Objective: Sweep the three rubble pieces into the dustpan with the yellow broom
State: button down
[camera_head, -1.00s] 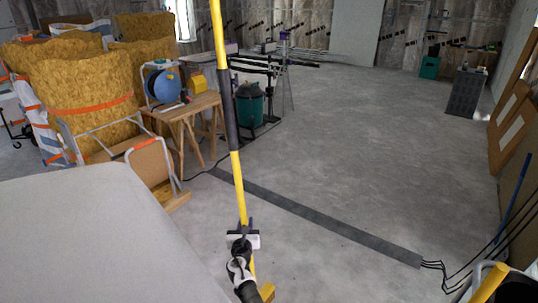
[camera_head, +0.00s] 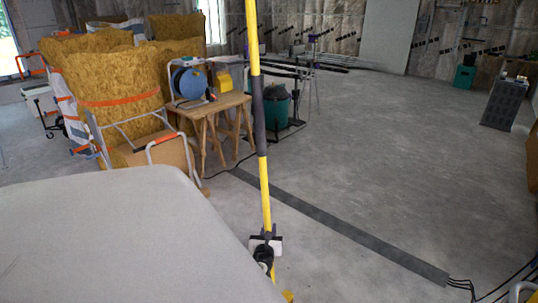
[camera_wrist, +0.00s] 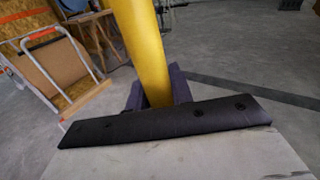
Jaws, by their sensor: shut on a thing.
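My gripper (camera_head: 265,243) is shut on the yellow broom (camera_head: 265,195), around its long pole. The pole stands nearly upright and runs out of the top of the head view, with a dark grey sleeve partway up. In the wrist view the broom (camera_wrist: 141,50) passes between the dark fingers of my gripper (camera_wrist: 152,88). The broom's head cannot be made out. The rubble pieces and the dustpan do not show in either view.
A wooden trestle table (camera_head: 212,108) with a blue reel (camera_head: 188,83) and insulation rolls (camera_head: 105,85) stand at the left. A dark floor strip (camera_head: 340,225) crosses to cables at the right. A green bin (camera_head: 277,107) stands beyond. The concrete floor (camera_head: 400,150) is mostly clear.

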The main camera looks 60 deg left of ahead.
jog(key=w+d+p, duration=0.1)
jog(key=w+d, duration=0.4)
jog(key=d, duration=1.1)
jog(key=w+d+p, duration=0.1)
jog(key=w+d, duration=0.3)
jog(key=d, duration=1.3)
jog(key=w+d+p, duration=0.1)
jog(key=w+d, duration=0.4)
jog(key=d, duration=1.1)
jog(key=s+a+r+p, duration=0.1)
jog(key=a+r+p, duration=0.2)
jog(key=a, duration=0.3)
jog(key=s+a+r+p, duration=0.2)
jog(key=a+r+p, duration=0.1)
jog(key=a, duration=0.4)
jog(key=shift+s+r+p, duration=0.3)
jog(key=shift+r+p, duration=0.05)
jog(key=shift+p, duration=0.1)
dwell(0.4)
jog(key=shift+d, duration=0.1)
dwell(0.9)
